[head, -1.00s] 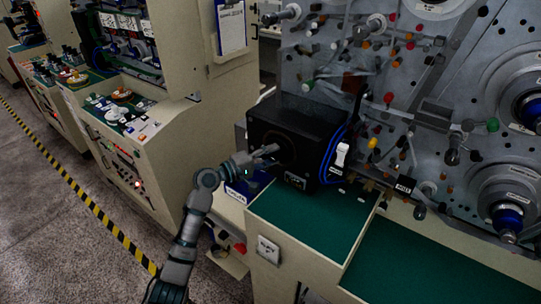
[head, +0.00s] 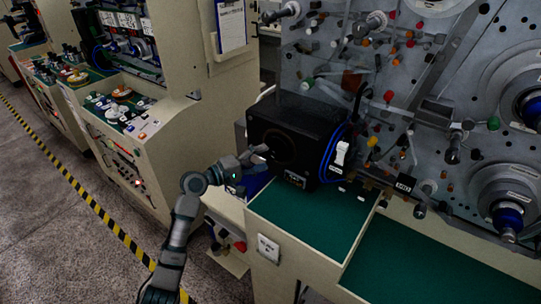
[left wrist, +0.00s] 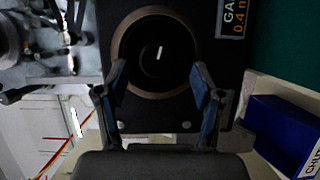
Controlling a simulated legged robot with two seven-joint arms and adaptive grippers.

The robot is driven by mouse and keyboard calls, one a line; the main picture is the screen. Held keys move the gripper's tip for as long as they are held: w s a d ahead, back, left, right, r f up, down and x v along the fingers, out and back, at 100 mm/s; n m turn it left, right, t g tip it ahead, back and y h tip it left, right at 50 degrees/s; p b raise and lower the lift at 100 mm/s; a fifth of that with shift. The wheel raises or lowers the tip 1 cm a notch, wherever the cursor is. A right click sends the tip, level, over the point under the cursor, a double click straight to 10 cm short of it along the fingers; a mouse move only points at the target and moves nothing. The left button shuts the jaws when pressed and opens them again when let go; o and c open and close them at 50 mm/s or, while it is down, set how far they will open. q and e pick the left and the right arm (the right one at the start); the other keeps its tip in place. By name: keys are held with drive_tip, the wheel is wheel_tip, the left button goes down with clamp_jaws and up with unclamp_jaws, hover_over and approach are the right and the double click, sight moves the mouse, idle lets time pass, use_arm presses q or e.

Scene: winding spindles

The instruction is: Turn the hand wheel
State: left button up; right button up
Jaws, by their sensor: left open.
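The hand wheel appears to be the round dark disc with a brownish rim (left wrist: 156,28) on the face of a black box (head: 310,128). A short white mark shows near its middle in the left wrist view. In the head view the disc (head: 280,150) is dim and its edge hard to make out. My left gripper (head: 258,154) is in front of that face, at its left side. In the left wrist view its two fingers (left wrist: 160,70) are spread apart, with the lower part of the disc between them. Contact with the disc cannot be told. My right gripper is not in view.
The box stands on a green-topped bench (head: 310,215) with blue cables (head: 332,152) at its right. A blue bin (left wrist: 285,130) is close by at the right in the left wrist view. A panel of spindles and knobs (head: 430,85) rises behind. The floor at left is clear.

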use_arm(q)
drive_tip(key=v, duration=0.8)
drive_tip(key=shift+a+f, duration=0.15)
